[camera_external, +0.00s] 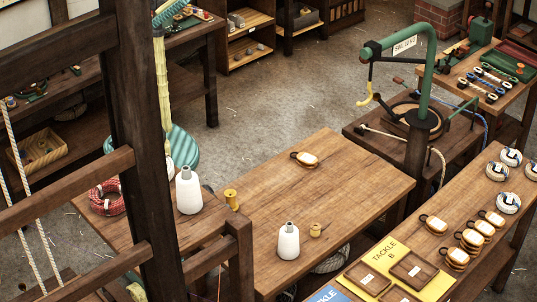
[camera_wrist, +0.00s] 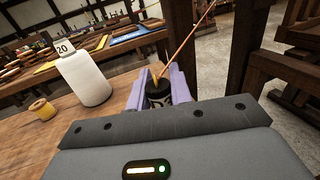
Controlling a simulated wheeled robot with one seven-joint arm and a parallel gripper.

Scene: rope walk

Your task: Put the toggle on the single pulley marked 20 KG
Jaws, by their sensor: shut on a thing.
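In the wrist view my gripper (camera_wrist: 158,82), with pale purple fingers, is shut on a dark cylindrical thing (camera_wrist: 158,97). The dark thing has a yellowish tip, and a thin orange-brown line or rod (camera_wrist: 190,45) rises from there to the upper right. I cannot tell whether it is the toggle. My gripper is not discernible in the external view. A small pulley-like block (camera_external: 307,158), pale with a dark loop, lies on the middle table. Similar blocks (camera_external: 471,240) lie on the right bench. No 20 KG mark is readable on any block.
A white bottle-shaped thing (camera_wrist: 85,78) with a "20" tag stands left of my gripper, near a yellow spool (camera_wrist: 42,108). Two white bottle shapes (camera_external: 188,190) (camera_external: 289,240) show outside. A green crane (camera_external: 420,90) stands at right. The middle table (camera_external: 340,190) is largely clear.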

